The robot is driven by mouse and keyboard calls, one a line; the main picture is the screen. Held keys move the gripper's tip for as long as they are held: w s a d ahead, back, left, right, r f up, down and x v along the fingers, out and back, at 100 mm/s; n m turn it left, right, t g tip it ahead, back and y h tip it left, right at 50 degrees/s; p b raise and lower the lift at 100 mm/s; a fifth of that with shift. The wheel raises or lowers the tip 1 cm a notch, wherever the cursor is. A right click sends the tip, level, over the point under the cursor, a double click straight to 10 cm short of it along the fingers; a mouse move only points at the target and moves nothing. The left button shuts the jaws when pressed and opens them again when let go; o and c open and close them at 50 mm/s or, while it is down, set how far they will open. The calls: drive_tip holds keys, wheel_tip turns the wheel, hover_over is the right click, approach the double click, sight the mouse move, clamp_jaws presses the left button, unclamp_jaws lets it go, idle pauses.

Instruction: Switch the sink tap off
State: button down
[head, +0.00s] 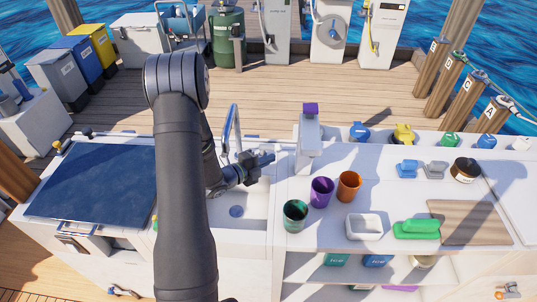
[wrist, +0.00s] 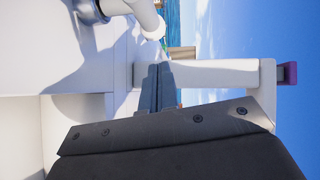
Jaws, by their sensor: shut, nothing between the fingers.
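The sink tap (head: 237,128) is a tall, shiny arched pipe behind the white sink basin (head: 257,211). My gripper (head: 268,158) is over the back of the sink, just right of the tap's arch, pointing right. Its fingers are shut and empty. In the wrist view my gripper (wrist: 157,70) shows its closed fingers, with a white rounded pipe, likely part of the tap (wrist: 146,14), just beyond and above them. I cannot make out the tap's handle, nor whether the fingers touch the tap. My arm hides the sink's left part.
A white post with a purple top (head: 309,145) stands right of the gripper. Green, purple (head: 321,191) and orange cups stand on the counter at right, near a white tray (head: 364,227) and a green block (head: 416,229). A dark blue panel (head: 95,185) lies left.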

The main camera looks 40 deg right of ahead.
drive_tip(key=a+r, duration=0.1)
drive_tip(key=a, duration=0.9)
drive_tip(key=shift+r, duration=0.2)
approach(277, 150)
drive_tip(key=s+d, duration=0.3)
drive_tip(key=shift+f, duration=0.15)
drive_tip(key=shift+w+d+f, duration=0.25)
drive_tip(key=shift+w+d, duration=0.45)
drive_tip(key=shift+d, duration=0.25)
drive_tip(key=shift+w+d+f, duration=0.15)
drive_tip(key=shift+w+d, duration=0.45)
drive_tip(key=shift+d, duration=0.05)
drive_tip(key=shift+s+a, duration=0.35)
drive_tip(key=shift+s+a+r, duration=0.2)
drive_tip(key=shift+s+a, duration=0.15)
drive_tip(key=shift+a, duration=0.2)
drive_tip(key=shift+s+a+r, duration=0.15)
drive_tip(key=shift+s+a, duration=0.2)
drive_tip(key=shift+a, duration=0.15)
drive_tip(key=a+r, duration=0.1)
drive_tip(key=a, duration=0.6)
drive_tip(key=shift+s+a, duration=0.2)
drive_tip(key=shift+a, duration=0.15)
